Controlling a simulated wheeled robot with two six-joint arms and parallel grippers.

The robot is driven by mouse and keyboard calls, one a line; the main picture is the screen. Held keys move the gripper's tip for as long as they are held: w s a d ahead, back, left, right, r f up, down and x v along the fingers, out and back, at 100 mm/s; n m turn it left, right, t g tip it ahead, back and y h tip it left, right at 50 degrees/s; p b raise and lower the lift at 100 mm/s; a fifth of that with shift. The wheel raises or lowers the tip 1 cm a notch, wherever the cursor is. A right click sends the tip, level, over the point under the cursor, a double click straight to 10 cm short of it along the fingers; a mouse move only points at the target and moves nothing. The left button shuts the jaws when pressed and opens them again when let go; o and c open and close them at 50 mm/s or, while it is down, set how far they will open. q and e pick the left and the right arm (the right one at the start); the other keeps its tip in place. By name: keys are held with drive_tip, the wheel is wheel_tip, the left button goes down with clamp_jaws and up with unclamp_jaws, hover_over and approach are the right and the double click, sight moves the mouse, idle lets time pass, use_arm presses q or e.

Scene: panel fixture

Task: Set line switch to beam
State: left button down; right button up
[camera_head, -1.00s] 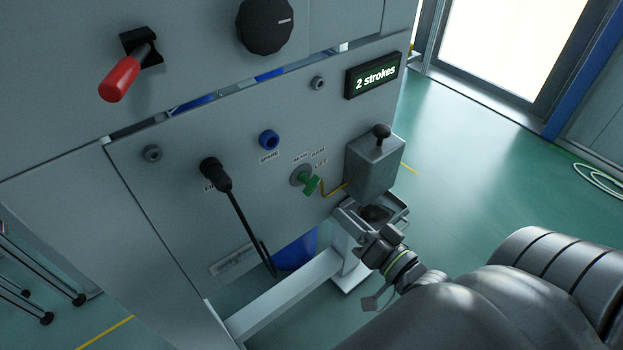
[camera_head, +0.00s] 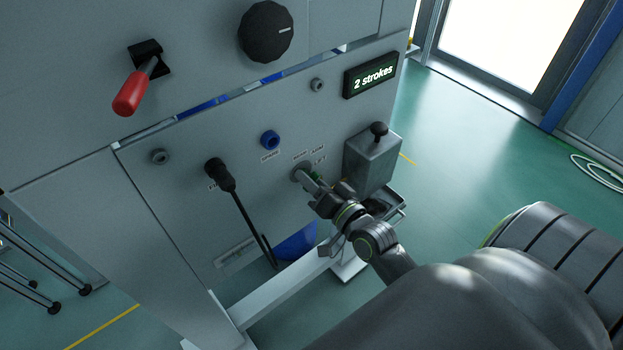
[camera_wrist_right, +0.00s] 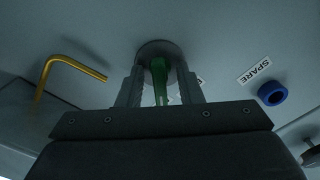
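The line switch is a green lever knob on a round grey base (camera_head: 299,172) on the lower panel, with small labels around it that I cannot read fully. In the head view only a bit of the green knob shows past my right gripper (camera_head: 316,184). In the right wrist view the green knob (camera_wrist_right: 159,78) stands between the two fingers of my right gripper (camera_wrist_right: 161,90). The fingers are open, one on each side, with a gap showing beside the knob. My left gripper is not in view.
A grey box with a black ball-topped lever (camera_head: 372,157) stands close right of the switch. A blue SPARE socket (camera_head: 270,140) is above left, and a black lever (camera_head: 220,174) further left. A bent yellow rod (camera_wrist_right: 70,70) is near the fingers.

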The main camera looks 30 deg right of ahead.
drive_tip(key=shift+c, duration=0.4)
clamp_jaws()
drive_tip(key=n+b, duration=0.2)
drive_tip(key=n, duration=0.3)
drive_tip(key=n+b, duration=0.1)
drive_tip(key=n, duration=0.1)
drive_tip(key=shift+n, duration=1)
